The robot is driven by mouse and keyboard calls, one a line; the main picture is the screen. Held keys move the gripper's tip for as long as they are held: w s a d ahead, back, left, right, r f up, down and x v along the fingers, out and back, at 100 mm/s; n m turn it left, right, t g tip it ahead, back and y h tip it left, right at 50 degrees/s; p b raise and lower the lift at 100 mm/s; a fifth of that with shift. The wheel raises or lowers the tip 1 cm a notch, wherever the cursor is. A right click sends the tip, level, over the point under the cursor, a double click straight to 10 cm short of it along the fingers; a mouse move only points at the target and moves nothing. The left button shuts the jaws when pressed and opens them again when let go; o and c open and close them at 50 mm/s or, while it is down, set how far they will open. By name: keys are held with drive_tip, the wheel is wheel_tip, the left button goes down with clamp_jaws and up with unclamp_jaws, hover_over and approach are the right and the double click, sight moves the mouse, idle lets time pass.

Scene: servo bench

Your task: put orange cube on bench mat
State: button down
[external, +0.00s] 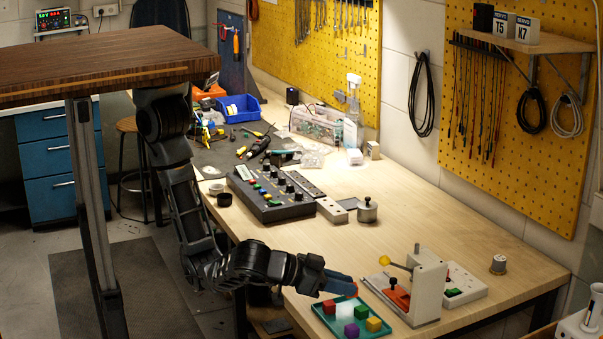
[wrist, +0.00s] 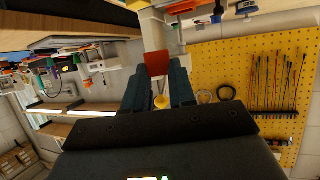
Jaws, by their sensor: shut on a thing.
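My gripper (external: 340,284) is low over the front of the bench, at the back edge of a teal tray. In the wrist view its two blue fingers (wrist: 158,82) are shut on a red-orange block, which I take to be the orange cube (wrist: 157,63).
The teal tray (external: 318,308) holds red, green, purple and yellow cubes. A white lever device (external: 429,285) with a yellow knob (external: 384,260) stands right of my gripper. A button console (external: 270,193) and a metal pot (external: 367,210) stand behind. The bench's right middle is mostly clear.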

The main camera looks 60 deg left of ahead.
drive_tip(key=shift+w+d+m+g+h, duration=0.85)
drive_tip(key=shift+w+m+g+h, duration=0.45)
drive_tip(key=shift+w+m+h, duration=1.5)
drive_tip(key=s+a+r+n+t+y+p, duration=0.1)
drive_tip(key=s+a+n+y, duration=0.2)
drive_tip(key=a, duration=0.6)
drive_tip(key=s+a+n+t+y, duration=0.1)
drive_tip(key=s+a+n+y, duration=0.2)
drive_tip(key=a, duration=0.5)
drive_tip(key=s+a+r+n+t+y+p, duration=0.1)
drive_tip(key=s+a+n+y, duration=0.2)
drive_tip(key=a, duration=0.6)
drive_tip(key=w+a+f, duration=0.3)
drive_tip(key=w, duration=0.1)
drive_tip(key=w+a+f, duration=0.4)
drive_tip(key=shift+a+p, duration=0.25)
drive_tip(key=shift+p, duration=0.1)
drive_tip(key=shift+w+a+f, duration=0.15)
drive_tip(key=shift+w+f, duration=0.05)
drive_tip(key=shift+f, duration=1.9)
